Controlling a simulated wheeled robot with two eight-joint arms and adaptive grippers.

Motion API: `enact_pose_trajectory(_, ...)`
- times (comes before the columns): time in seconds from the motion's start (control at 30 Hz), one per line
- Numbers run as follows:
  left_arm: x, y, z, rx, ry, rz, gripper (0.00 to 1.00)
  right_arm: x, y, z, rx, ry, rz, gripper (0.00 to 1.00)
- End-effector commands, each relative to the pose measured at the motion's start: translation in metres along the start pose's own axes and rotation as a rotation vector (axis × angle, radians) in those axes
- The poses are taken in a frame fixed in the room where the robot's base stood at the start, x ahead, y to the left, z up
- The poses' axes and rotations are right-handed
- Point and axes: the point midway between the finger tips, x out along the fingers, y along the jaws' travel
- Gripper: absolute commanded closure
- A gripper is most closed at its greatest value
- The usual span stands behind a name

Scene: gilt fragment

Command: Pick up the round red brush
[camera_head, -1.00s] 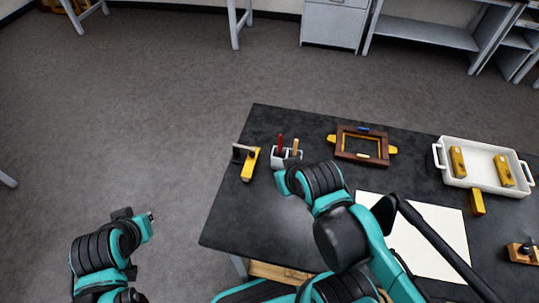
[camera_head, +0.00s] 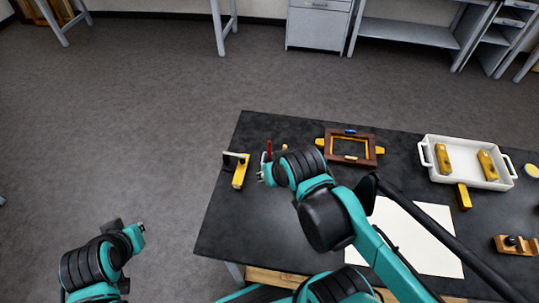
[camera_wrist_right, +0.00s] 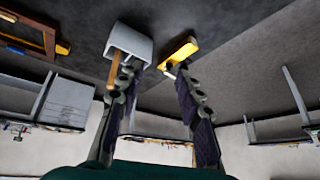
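The red brush (camera_head: 269,147) shows in the head view as a short upright red handle near the table's far left part. My right gripper (camera_head: 263,173) is just in front of it and hides its lower part. A pale-tipped wooden handle (camera_head: 285,148) stands to its right. In the right wrist view the right gripper (camera_wrist_right: 154,68) has its fingers apart with nothing visibly held. The light grey holder (camera_wrist_right: 130,41) and a wooden handle (camera_wrist_right: 115,68) are by the left finger; I cannot make out the red brush there. My left gripper (camera_head: 139,229) is away from the table, its fingers unclear.
A yellow-handled tool (camera_head: 240,172) lies left of the right gripper. A wooden frame (camera_head: 350,147), a white tray (camera_head: 427,158) with yellow blocks and a white sheet (camera_head: 420,238) occupy the right side. The table's (camera_head: 222,225) front left is clear.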

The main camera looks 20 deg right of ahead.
Motion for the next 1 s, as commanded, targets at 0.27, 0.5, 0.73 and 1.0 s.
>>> enact_pose_trajectory(0.27, -0.04, 0.0, -0.029, 0.0, 0.0, 0.0, 1.0, -0.003, 0.003, -0.057, 0.377, -0.16, 0.067, 0.65)
enact_pose_trajectory(0.5, -0.069, 0.0, -0.049, 0.0, 0.0, 0.0, 1.0, 0.017, 0.01, -0.089, 0.703, -0.284, 0.168, 0.65)
enact_pose_trajectory(0.73, -0.094, 0.0, -0.067, 0.0, 0.0, 0.0, 1.0, 0.046, 0.019, -0.106, 0.997, -0.378, 0.296, 0.65)
enact_pose_trajectory(1.0, -0.105, 0.0, -0.075, 0.0, 0.0, 0.0, 1.0, 0.07, 0.027, -0.106, 1.178, -0.425, 0.394, 0.65)
